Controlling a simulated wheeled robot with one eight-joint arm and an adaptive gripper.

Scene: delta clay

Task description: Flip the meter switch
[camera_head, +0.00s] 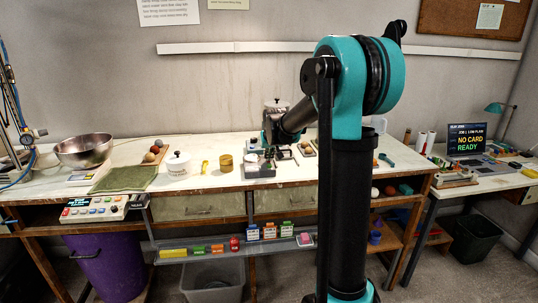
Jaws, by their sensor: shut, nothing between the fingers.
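A small grey box (260,172) with dark parts on top stands near the front edge of the white workbench; it may be the meter, but its switch is too small to make out. My gripper (268,153) is at the end of my arm, pointing down just above or behind this box. It is shut and looks empty. I cannot tell whether its tips touch the box. A panel with a lit display and coloured buttons (95,208) juts from the bench front at left.
A shelf with coloured boxes (216,248) hangs below. A laptop (467,140) stands far right.

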